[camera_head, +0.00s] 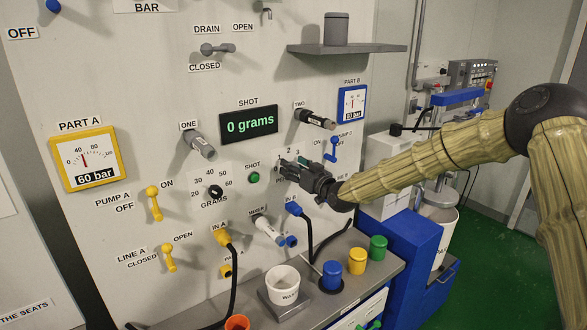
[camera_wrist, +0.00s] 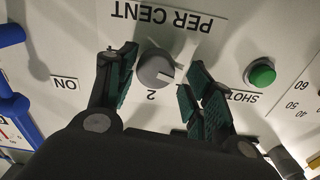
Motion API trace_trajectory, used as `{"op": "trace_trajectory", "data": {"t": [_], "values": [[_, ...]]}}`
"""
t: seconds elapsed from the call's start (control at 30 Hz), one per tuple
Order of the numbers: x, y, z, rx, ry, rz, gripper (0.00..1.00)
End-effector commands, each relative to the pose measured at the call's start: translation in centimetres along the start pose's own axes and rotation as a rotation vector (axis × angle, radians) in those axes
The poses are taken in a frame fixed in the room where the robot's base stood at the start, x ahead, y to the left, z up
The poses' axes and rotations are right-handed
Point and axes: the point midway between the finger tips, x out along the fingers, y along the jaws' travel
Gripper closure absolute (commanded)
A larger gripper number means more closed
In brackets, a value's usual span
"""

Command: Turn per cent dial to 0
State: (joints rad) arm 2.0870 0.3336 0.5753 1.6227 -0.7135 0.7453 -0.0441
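The per cent dial (camera_wrist: 157,68) is a round grey knob with a white pointer line, below the upside-down PER CENT lettering in the wrist view. Its pointer line runs toward the right finger there. The numeral 2 shows beside the knob; other scale numbers near it are hidden by my fingers. My gripper (camera_wrist: 161,62) is open, with one green-padded finger on each side of the knob. A gap shows on the left; I cannot tell whether the right finger touches. In the head view my gripper (camera_head: 284,170) is at the panel and hides the dial.
The green SHOT button (camera_wrist: 262,74) is close beside the right finger. The black GRAMS dial (camera_head: 215,192) is left of my gripper. A blue pump lever (camera_head: 332,148) is to its right. Below are the MIXER handle (camera_head: 268,229) and the blue IN B fitting (camera_head: 294,208).

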Motion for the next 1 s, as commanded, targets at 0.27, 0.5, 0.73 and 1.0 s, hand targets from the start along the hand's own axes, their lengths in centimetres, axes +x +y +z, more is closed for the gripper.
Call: {"op": "trace_trajectory", "data": {"t": [0.27,0.5,0.73,1.0], "values": [[0.36,0.15,0.40,0.002,-0.003,0.000,0.92],[0.41,0.05,0.43,-0.002,-0.003,-0.001,0.93],[0.43,0.04,0.80,-0.078,-0.002,-0.002,0.93],[0.42,-0.01,0.79,-0.209,-0.002,-0.003,0.93]]}}
